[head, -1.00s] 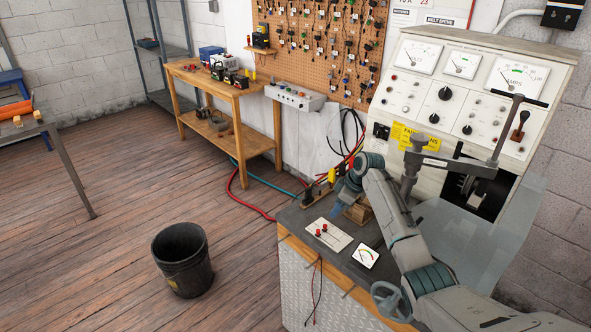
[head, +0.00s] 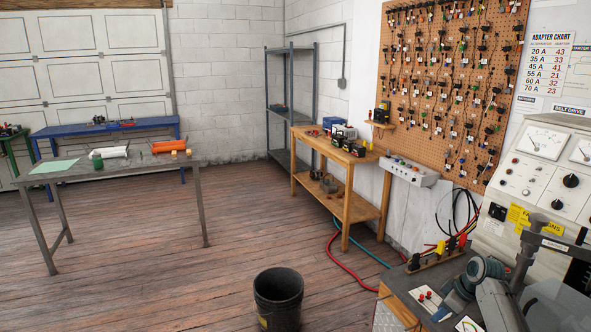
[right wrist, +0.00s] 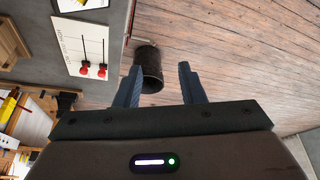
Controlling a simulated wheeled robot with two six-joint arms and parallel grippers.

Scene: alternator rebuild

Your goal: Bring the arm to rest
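My right arm (head: 493,300) reaches in from the lower right corner of the head view, over the test bench. My right gripper (head: 446,309) has blue fingers and hangs beside the white panel with red knobs (head: 425,299). In the right wrist view the two fingers of the right gripper (right wrist: 160,82) stand well apart with nothing held between them. The black bin seen through the gap is on the floor far below. My left gripper is in neither view.
The bench top (head: 400,280) carries a terminal block (head: 437,250) and a meter (head: 468,325). The tester console (head: 545,190) stands close at the right. The black bin (head: 278,300) stands on the open wooden floor (head: 150,285). A grey table (head: 130,168) is at left.

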